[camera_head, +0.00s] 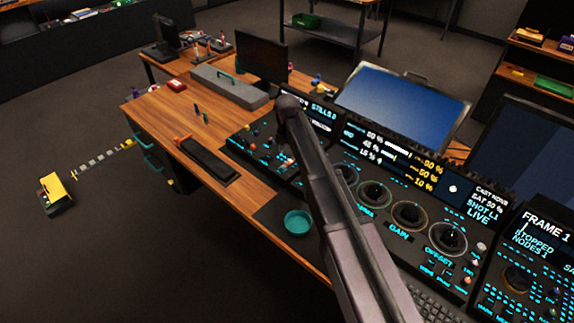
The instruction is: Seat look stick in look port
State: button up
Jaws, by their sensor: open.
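My arm (345,215) reaches up from the bottom edge across the control panel and ends in a dark rounded joint. No fingers show there, so my gripper is not visible. I cannot pick out the look stick or the look port for sure. The panel's left section (238,141) has several small coloured knobs and lit marks, and my arm covers part of it.
A dark long tray (207,160) and a teal round dish (298,222) lie near the desk's front edge. A grey case (228,88) and a monitor (262,61) stand behind. Trackballs (410,215) line the panel. Bare wood (165,112) is free at left.

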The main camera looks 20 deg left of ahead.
aim_at(287, 163)
jog(key=shift+w+a+f+b, duration=0.1)
jog(key=shift+w+f+b, duration=0.1)
jog(key=shift+f+b, duration=0.6)
jog(key=shift+w+f+b, duration=0.15)
jog(key=shift+f+b, duration=0.5)
jog(key=shift+f, duration=0.2)
jog(key=shift+f+b, duration=0.9)
jog(key=shift+b, duration=0.05)
grip_shut()
jog(key=shift+r, duration=0.15)
notch_tip(287, 163, up, 3)
jog(key=p, duration=0.3)
jog(key=shift+r+p, duration=0.2)
jog(key=shift+p, duration=0.15)
jog(key=s+d+r+p, duration=0.1)
jog(key=s+d, duration=0.7)
jog(key=s, duration=0.5)
jog(key=shift+s+r, duration=0.15)
jog(key=shift+s, duration=0.25)
jog(key=shift+d, duration=0.1)
